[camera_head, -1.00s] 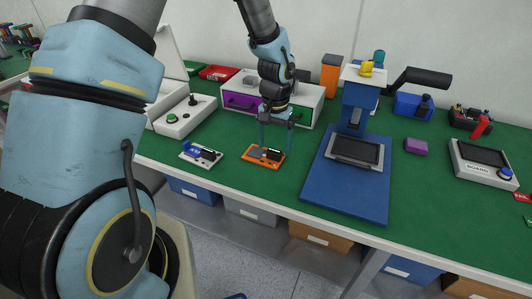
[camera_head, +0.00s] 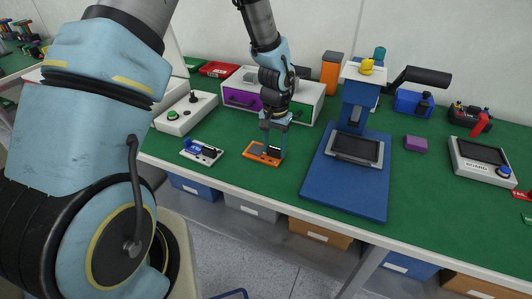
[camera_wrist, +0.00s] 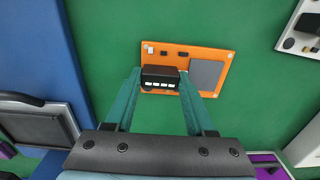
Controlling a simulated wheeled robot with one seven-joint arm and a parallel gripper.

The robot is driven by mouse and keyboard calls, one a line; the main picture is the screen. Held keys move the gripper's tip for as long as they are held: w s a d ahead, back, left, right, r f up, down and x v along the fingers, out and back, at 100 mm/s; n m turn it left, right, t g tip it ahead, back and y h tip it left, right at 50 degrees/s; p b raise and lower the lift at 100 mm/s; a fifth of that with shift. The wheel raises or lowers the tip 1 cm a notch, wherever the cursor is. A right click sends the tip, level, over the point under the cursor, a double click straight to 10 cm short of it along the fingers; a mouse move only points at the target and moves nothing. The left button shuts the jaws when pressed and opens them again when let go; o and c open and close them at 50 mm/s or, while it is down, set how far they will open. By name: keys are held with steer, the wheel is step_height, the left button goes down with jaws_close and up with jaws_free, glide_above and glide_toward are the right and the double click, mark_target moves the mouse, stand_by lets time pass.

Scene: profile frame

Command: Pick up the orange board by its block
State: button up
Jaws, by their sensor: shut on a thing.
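The orange board (camera_head: 254,156) lies on the green bench top, left of the blue press stand. In the wrist view the orange board (camera_wrist: 217,55) carries a grey square plate and a black block (camera_wrist: 160,78) with a row of white marks. My gripper (camera_head: 271,142) is lowered over the board's right part in the head view. In the wrist view my gripper (camera_wrist: 160,82) has one teal finger on each side of the black block, shut on it. I cannot tell whether the board touches the bench.
A white board with a blue part (camera_head: 201,152) lies to the left of the orange board. The blue press stand (camera_head: 318,183) is close on the right. Drawers (camera_head: 241,98) stand behind. A purple block (camera_head: 416,143) and a white board tester (camera_head: 484,165) are farther right.

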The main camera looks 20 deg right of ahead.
jaws_close()
steer(key=shift+r, duration=0.15)
